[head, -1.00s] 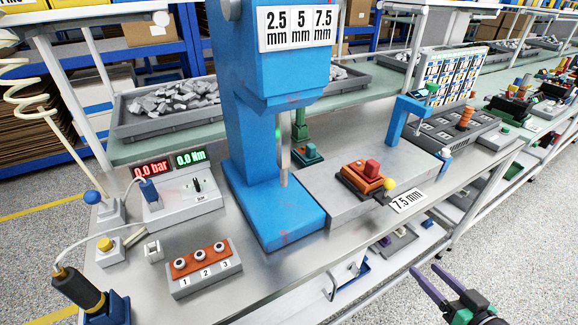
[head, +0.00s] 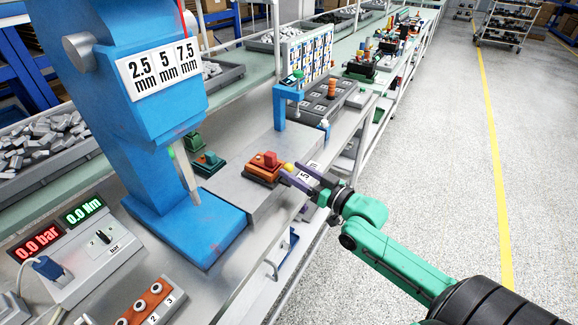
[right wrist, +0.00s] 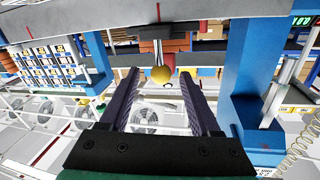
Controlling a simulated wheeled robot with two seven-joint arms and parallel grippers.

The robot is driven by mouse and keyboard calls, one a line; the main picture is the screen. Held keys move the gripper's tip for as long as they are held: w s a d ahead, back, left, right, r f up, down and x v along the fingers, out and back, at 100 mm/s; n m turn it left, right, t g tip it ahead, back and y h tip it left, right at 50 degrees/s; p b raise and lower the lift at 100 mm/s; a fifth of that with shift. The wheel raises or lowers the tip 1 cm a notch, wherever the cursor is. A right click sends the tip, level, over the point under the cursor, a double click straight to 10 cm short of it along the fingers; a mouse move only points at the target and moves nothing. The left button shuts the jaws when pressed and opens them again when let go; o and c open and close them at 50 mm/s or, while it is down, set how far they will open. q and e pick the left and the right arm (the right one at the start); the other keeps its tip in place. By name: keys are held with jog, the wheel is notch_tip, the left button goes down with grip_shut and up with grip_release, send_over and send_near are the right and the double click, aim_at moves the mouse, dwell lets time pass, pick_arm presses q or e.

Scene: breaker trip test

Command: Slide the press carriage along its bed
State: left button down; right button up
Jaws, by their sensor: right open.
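The press carriage (head: 262,172) is an orange block with a red top and a yellow ball knob (head: 289,167) on its front side. It sits on the grey bed (head: 228,166) to the right of the blue press (head: 188,232). My right gripper (head: 290,173) is open, with its purple fingers reaching in from the front right to the knob. In the right wrist view the yellow knob (right wrist: 161,74) lies between the two fingertips, with gaps on both sides. My left gripper is out of view.
A blue bracket (head: 284,108) stands at the bed's far end. A label card (head: 313,164) by the bed's front edge is partly hidden by my gripper. Open floor (head: 430,130) lies to the right.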

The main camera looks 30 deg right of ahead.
jog(key=shift+x, duration=1.3)
jog(key=shift+s, duration=0.1)
grip_shut()
